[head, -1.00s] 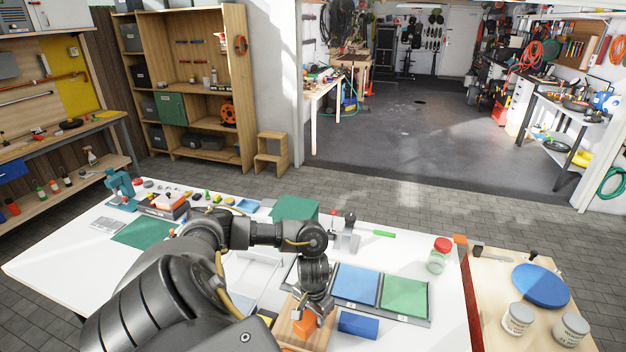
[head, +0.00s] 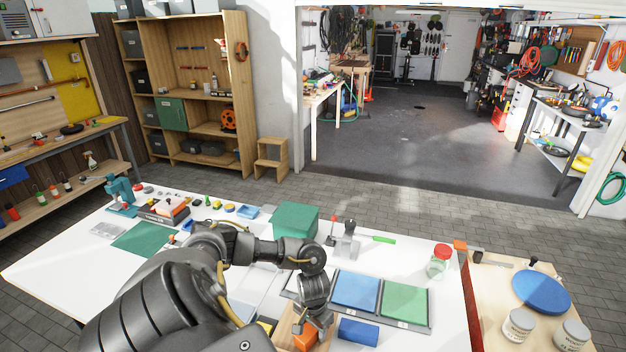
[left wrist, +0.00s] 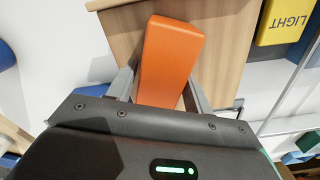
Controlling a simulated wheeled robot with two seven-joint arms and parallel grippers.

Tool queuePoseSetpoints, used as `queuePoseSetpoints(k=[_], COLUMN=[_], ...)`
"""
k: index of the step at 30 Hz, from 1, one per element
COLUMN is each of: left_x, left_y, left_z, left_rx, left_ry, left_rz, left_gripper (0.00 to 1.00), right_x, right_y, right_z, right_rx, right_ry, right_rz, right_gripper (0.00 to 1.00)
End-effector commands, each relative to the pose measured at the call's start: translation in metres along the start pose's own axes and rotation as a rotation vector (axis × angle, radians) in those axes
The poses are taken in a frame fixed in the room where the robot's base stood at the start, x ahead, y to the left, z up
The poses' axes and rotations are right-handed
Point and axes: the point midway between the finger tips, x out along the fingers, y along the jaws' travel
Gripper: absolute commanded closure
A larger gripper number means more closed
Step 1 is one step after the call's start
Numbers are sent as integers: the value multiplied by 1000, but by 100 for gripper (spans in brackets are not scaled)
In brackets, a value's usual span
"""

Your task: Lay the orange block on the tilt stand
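The orange block (head: 305,340) is at the bottom centre of the head view. In the left wrist view the orange block (left wrist: 168,58) lies lengthwise between the two fingers of my left gripper (left wrist: 163,80), which meet its sides. A light wooden piece (left wrist: 222,45), which looks like the stand, is beneath the block; I cannot tell whether they touch. The wooden piece (head: 285,326) is partly hidden by my left gripper (head: 311,318) in the head view. My right gripper is not in view.
A blue block (head: 358,331) lies close right of the wooden piece. A yellow block marked LIGHT (left wrist: 285,22) is beside it. A tray with a blue pad (head: 355,289) and a green pad (head: 404,301) lies behind. A red-lidded jar (head: 440,262) stands at the right.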

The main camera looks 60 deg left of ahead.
Motion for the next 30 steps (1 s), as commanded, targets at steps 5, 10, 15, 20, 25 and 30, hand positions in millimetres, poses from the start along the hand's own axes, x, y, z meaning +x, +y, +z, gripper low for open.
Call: queuePoseSetpoints(k=[5,10,15,20,25,30], left_x=[0,-1,-14,-46,-85,-112], left_y=[0,0,0,0,0,0], left_z=[0,0,-1,-2,-2,-1], left_rx=[0,1,1,4,3,2], left_ry=[0,1,4,6,6,4], left_rz=[0,0,0,1,-1,-1], left_gripper=[38,38,38,38,38,38], right_x=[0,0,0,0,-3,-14], right_y=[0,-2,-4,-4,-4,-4], right_z=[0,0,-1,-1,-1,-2], right_rx=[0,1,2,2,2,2], right_ry=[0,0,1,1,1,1], right_rz=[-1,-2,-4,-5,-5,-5], right_gripper=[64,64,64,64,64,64])
